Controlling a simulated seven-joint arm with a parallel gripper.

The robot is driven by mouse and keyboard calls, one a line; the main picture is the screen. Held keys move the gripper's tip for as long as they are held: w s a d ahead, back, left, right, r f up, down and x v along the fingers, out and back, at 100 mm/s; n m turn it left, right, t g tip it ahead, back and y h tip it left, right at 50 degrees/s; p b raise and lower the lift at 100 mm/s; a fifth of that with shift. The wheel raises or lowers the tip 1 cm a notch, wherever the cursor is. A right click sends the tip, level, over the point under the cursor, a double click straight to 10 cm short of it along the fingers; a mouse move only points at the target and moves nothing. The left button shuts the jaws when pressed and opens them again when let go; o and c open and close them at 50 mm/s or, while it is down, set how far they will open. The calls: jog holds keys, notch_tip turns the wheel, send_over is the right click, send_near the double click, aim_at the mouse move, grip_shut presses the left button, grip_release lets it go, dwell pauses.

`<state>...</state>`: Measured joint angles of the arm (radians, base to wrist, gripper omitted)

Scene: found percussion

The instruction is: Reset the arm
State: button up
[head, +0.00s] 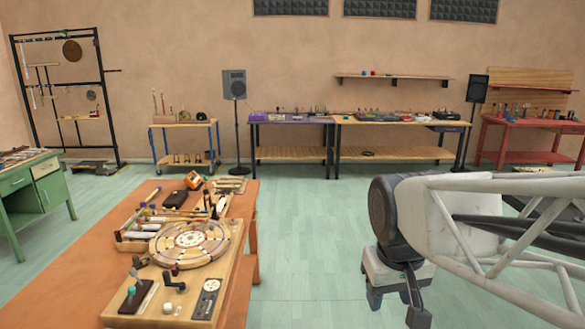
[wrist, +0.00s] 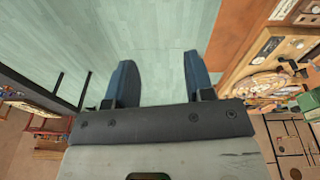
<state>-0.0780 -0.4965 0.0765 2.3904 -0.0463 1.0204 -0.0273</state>
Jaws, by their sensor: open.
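My gripper (wrist: 157,82) shows in the wrist view with its two blue-grey fingers apart and nothing between them. It hangs over bare floor. In the head view my arm reaches in from the right edge, and the gripper end (head: 415,300) is low in the picture, partly cut off or hidden. It is to the right of the orange table (head: 80,270) and apart from it.
On the orange table is a wooden board with a round segmented disc (head: 190,240), mallets and small parts. A green cabinet (head: 35,195) stands at left. Benches (head: 390,155), speakers (head: 234,85) and a black rack (head: 65,100) line the back. Floor (head: 310,260) between is clear.

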jog(key=s+d+f+m, duration=0.1)
jog(key=s+d+f, duration=0.1)
jog(key=s, duration=0.5)
jog(key=shift+d+f+m+t, duration=0.3)
jog(key=shift+f+t, duration=0.1)
jog(key=shift+f, duration=0.5)
